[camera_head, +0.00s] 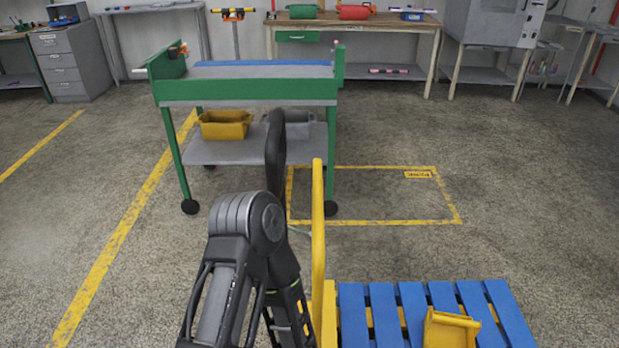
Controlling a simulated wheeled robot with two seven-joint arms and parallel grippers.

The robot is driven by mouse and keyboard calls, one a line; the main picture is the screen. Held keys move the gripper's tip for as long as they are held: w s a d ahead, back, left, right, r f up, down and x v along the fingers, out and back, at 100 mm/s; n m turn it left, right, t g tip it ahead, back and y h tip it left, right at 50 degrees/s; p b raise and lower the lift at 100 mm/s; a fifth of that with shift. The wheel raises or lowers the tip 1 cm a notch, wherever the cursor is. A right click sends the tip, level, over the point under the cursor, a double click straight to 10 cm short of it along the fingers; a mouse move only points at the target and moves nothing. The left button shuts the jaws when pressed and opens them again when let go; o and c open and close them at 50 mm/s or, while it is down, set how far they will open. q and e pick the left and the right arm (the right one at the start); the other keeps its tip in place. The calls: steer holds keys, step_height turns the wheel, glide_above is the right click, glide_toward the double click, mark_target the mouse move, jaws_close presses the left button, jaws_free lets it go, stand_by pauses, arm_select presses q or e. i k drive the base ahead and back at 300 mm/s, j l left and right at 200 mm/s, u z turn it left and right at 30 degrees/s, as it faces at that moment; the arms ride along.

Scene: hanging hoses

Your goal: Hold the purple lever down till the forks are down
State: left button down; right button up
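I cannot make out the purple lever anywhere in the head view. A yellow upright bar (318,235) rises at the lower middle, beside the near left edge of a blue slatted pallet (383,315). No forks can be made out at the pallet. One of my black and grey arms reaches up from the bottom, left of centre, with its round joint close to the left of the yellow bar. A dark upright part stands above that joint; I cannot tell what it belongs to. No fingertips of either gripper show. My other arm is out of view.
A yellow bin (450,328) sits on the pallet. A green-framed cart (247,90) stands ahead, with a yellow bin (225,124) on its lower shelf. A yellow-outlined floor area (400,195) is empty. Workbenches line the back wall. Open floor lies left and right.

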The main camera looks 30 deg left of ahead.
mark_target(310, 234)
steer(key=j+z, duration=0.2)
steer(key=j, duration=0.3)
steer(key=j+z, duration=0.2)
steer(key=j, duration=0.3)
steer(key=j+z, duration=0.2)
steer(key=j, duration=0.25)
steer(key=j+z, duration=0.2)
steer(key=j, duration=0.3)
steer(key=k+j+z, duration=0.2)
steer(key=j, duration=0.25)
steer(key=k+j+z, duration=0.2)
steer(key=j, duration=0.3)
steer(key=i, duration=0.1)
